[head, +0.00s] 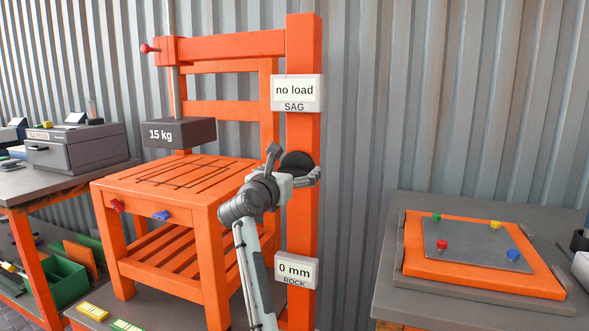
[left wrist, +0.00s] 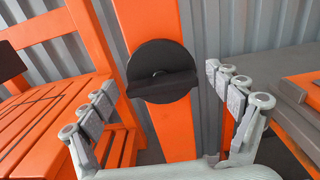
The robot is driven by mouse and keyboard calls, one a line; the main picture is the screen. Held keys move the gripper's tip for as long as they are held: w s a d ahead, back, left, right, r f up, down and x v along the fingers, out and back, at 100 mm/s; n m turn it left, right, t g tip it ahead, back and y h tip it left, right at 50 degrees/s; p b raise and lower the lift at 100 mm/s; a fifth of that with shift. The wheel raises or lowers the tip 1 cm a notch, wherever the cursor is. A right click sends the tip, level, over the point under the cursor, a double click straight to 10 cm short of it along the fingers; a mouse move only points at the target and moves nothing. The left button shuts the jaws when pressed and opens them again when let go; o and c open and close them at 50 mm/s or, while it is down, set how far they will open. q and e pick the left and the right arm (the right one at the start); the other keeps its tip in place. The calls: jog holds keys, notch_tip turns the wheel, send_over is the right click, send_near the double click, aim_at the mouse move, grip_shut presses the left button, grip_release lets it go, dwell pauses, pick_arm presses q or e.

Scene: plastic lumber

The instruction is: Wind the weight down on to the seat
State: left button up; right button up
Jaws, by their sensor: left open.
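The dark 15 kg weight (head: 180,133) hangs on a rod below an orange arm of the frame. It is just above the slatted orange seat (head: 150,180). A black round knob (head: 297,160) with a raised grip bar is on the orange post (head: 303,50). The knob also shows in the left wrist view (left wrist: 162,60), its bar nearly level. My left gripper (head: 296,166) is open in front of the knob, its fingers to either side in the left wrist view (left wrist: 161,82). My right gripper is out of view.
The SAG display (head: 297,92) reads "no load" and the ROCK display (head: 296,270) reads "0 mm". A grey bench with an orange-framed panel (head: 412,240) stands right. A left bench holds a grey machine (head: 75,150); green bins (head: 68,280) sit below.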

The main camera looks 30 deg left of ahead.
pick_arm(q)
jog(key=shift+w+a, duration=0.15)
jog(key=shift+w, duration=0.45)
jog(key=shift+c, duration=0.3)
jog(key=c, duration=0.9)
jog(key=shift+m, duration=0.4)
